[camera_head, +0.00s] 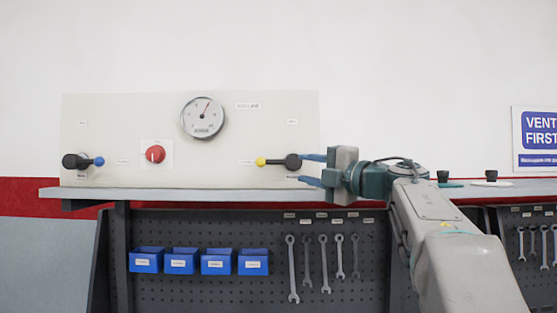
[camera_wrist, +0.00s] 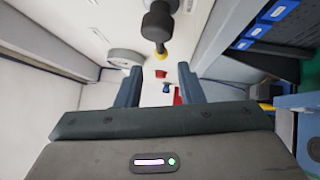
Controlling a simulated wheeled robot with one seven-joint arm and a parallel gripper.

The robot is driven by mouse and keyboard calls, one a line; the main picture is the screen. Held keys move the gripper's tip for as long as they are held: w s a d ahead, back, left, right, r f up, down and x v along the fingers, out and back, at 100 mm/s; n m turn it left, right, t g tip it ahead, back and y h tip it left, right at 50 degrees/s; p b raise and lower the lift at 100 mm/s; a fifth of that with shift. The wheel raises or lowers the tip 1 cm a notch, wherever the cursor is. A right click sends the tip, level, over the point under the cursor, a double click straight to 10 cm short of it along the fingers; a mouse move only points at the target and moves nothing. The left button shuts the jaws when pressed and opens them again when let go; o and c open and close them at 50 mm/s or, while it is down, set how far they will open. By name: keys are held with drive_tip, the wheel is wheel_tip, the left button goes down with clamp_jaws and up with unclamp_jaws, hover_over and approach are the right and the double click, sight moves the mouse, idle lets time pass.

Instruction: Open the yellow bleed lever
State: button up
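The yellow bleed lever has a yellow tip (camera_head: 260,161) pointing left and a black hub (camera_head: 293,161) on the right part of the pale panel (camera_head: 225,155). In the wrist view its yellow tip (camera_wrist: 161,54) and black body (camera_wrist: 158,20) are at the top centre, beyond the fingertips. My gripper (camera_head: 312,169) comes from the right, its two blue fingers apart, tips close to the hub in the head view. In the wrist view the gap of my gripper (camera_wrist: 159,78) is empty. Contact with the lever cannot be told.
The panel also bears a gauge (camera_head: 203,117), a red knob (camera_head: 155,154) and a blue-tipped black lever (camera_head: 75,161) at the left. The grey shelf (camera_head: 170,192) runs just below. Blue bins (camera_head: 145,260) and hanging wrenches (camera_head: 292,270) are lower down.

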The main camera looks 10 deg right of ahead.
sight(277, 163)
drive_tip(key=p+x, duration=0.2)
drive_tip(key=x, duration=0.7)
drive_tip(key=shift+w+a+p, duration=0.15)
drive_tip(key=shift+p, duration=0.25)
clamp_jaws()
